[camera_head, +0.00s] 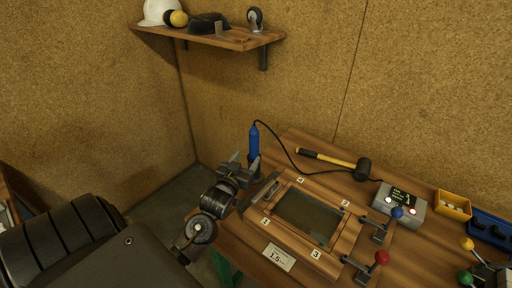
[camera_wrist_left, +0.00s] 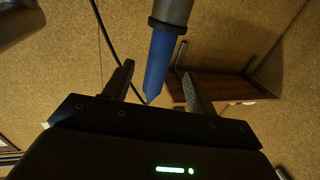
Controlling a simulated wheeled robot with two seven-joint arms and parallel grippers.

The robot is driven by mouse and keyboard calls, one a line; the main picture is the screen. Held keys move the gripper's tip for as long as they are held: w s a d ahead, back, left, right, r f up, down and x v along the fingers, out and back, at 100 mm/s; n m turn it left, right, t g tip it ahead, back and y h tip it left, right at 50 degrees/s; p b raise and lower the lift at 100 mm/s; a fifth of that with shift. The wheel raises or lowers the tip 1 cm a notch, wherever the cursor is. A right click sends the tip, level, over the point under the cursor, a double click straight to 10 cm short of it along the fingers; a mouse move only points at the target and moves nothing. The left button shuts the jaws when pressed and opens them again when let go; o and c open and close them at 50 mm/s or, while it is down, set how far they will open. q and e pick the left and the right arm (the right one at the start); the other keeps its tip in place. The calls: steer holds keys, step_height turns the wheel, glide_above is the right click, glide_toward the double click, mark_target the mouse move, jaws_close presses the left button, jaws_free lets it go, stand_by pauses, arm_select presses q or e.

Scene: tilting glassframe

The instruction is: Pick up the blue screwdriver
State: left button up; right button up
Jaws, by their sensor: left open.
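The blue screwdriver (camera_head: 254,140) stands upright at the back left of the table, with its lower end in a dark grey holder and a black cable at its top. My left gripper (camera_head: 243,162) is open beside it, at about the height of its lower part. In the left wrist view the screwdriver's blue body (camera_wrist_left: 158,65) shows between the two spread fingers of my left gripper (camera_wrist_left: 160,72), near the fingertips. I cannot tell whether it lies fully between them in depth. No contact shows. My right gripper is not in view.
On the wooden table, a framed glass panel (camera_head: 309,219) lies close to my left gripper. A hammer (camera_head: 340,161), a grey control box (camera_head: 399,205), a yellow bin (camera_head: 453,205) and ball-topped levers stand to the right. A shelf (camera_head: 225,38) hangs on the wall.

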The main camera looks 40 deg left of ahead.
mark_target(252, 150)
arm_select(q)
steer(key=x, duration=0.4)
steer(key=shift+f+p, duration=0.1)
steer(key=shift+p, duration=0.2)
steer(key=shift+w+a, duration=0.1)
steer(key=shift+w, duration=0.1)
steer(key=p+x, duration=0.2)
steer(key=x, duration=0.2)
steer(key=shift+w+a+f, duration=0.1)
steer(key=shift+w, duration=0.25)
steer(key=shift+s, duration=0.1)
steer(key=shift+c, duration=0.6)
steer(key=c, duration=1.1)
steer(key=shift+o, duration=0.2)
step_height(252, 150, up, 10)
steer(key=b, duration=0.1)
steer(key=shift+b, duration=0.35)
